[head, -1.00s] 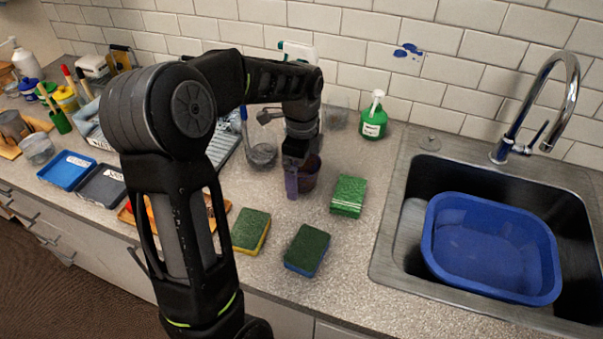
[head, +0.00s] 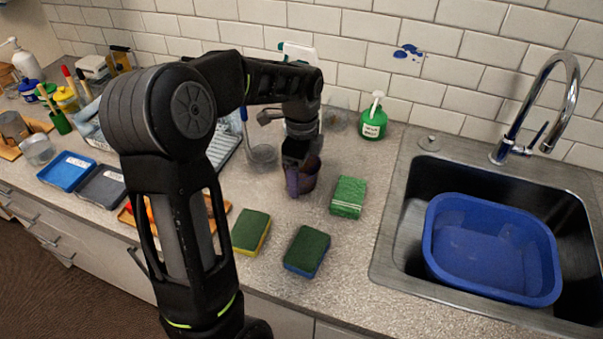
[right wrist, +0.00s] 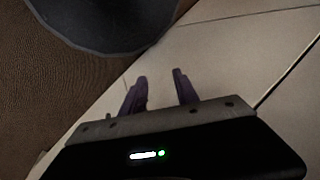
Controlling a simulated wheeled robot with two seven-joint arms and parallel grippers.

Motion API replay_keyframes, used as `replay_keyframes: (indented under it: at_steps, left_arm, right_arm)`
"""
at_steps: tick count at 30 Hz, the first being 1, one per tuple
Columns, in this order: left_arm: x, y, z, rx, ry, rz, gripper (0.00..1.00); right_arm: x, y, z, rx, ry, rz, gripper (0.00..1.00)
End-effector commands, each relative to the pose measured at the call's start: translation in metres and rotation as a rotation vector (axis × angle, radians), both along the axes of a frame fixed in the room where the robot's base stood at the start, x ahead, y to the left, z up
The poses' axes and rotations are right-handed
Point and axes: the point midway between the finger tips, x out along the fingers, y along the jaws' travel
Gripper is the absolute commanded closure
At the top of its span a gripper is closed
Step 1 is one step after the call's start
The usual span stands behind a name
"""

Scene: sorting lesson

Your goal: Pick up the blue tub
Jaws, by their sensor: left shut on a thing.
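The blue tub (head: 490,291) sits in the sink at the right of the head view. It is wide and open, and its inside looks empty. My left gripper (head: 293,190) is well to the left of it, over the counter.
A green soap bottle (head: 374,121) stands behind. The tap (head: 545,95) arches over the sink (head: 392,240). Trays and paint pots crowd the left.

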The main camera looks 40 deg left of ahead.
Motion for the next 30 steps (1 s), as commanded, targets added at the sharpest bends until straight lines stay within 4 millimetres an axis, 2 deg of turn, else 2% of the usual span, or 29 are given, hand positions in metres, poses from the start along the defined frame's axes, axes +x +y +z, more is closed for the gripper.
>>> replay_keyframes:
  at_steps: [4, 7, 15, 21, 30]
  left_arm:
    - [0.000, 0.000, 0.006, 0.000, -0.001, 0.000, 0.57]
    - [0.001, 0.000, 0.017, 0.001, -0.004, 0.000, 0.57]
    - [0.002, 0.000, 0.069, 0.001, -0.006, -0.001, 0.57]
    - [0.001, 0.000, 0.096, 0.001, -0.003, 0.000, 0.57]
    - [0.000, 0.000, 0.100, 0.000, 0.000, 0.000, 0.57]
  right_arm:
    - [0.000, 0.000, -0.001, 0.000, 0.000, 0.000, 0.64]
    - [0.000, 0.000, -0.003, 0.001, -0.001, 0.000, 0.64]
    - [0.001, 0.000, -0.007, 0.002, -0.003, 0.001, 0.64]
    - [0.001, 0.001, -0.008, 0.003, -0.003, 0.001, 0.64]
    - [0.001, 0.001, -0.008, 0.002, -0.004, 0.001, 0.64]
